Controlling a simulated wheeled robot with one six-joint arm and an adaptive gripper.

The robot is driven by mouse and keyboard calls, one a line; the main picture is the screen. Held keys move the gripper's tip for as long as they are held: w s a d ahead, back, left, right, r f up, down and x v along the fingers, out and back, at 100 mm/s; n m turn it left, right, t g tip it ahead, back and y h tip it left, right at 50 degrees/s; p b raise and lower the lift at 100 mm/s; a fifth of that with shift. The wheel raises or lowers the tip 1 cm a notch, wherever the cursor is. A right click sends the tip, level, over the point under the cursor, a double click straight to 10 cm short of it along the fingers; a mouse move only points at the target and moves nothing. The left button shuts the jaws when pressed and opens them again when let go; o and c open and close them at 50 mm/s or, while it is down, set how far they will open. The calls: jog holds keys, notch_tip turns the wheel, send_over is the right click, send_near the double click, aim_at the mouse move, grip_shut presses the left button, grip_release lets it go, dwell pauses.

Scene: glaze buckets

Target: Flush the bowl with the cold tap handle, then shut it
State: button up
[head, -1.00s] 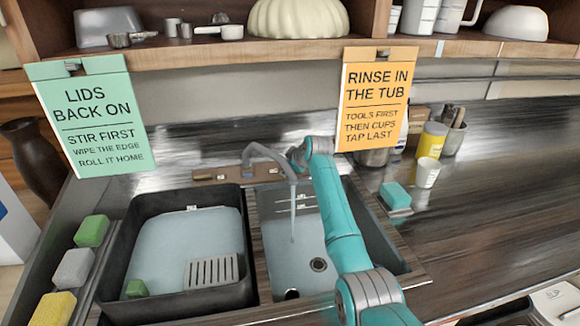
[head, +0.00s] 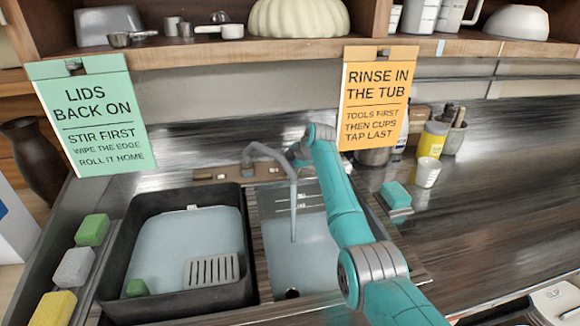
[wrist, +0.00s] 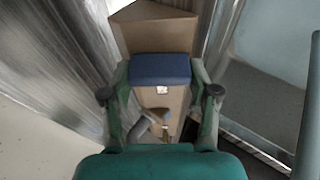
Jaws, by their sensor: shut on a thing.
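The cold tap handle (wrist: 160,68) shows in the wrist view as a blue block with a small white mark. My gripper (wrist: 161,76) is shut on it, one finger on each side. In the head view my arm hides the handle and my fingertips. The grey tap (head: 262,151) arches over the bowl (head: 310,248), the right-hand basin. A stream of water (head: 293,222) falls from its spout into the bowl. My arm covers part of the bowl's right side.
A black tub (head: 120,240) with pale liquid and a slotted grate (head: 211,270) fills the left side. Sponges (head: 93,230) lie along the left edge. A teal sponge (head: 396,194), a white cup (head: 428,172) and a yellow container (head: 433,138) stand right. Two signs hang above.

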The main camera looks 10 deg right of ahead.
dwell(0.4)
jog(key=o, duration=1.2)
jog(key=shift+c, duration=0.2)
jog(key=v, duration=0.7)
jog(key=shift+s+r, duration=0.1)
jog(key=shift+r, duration=0.1)
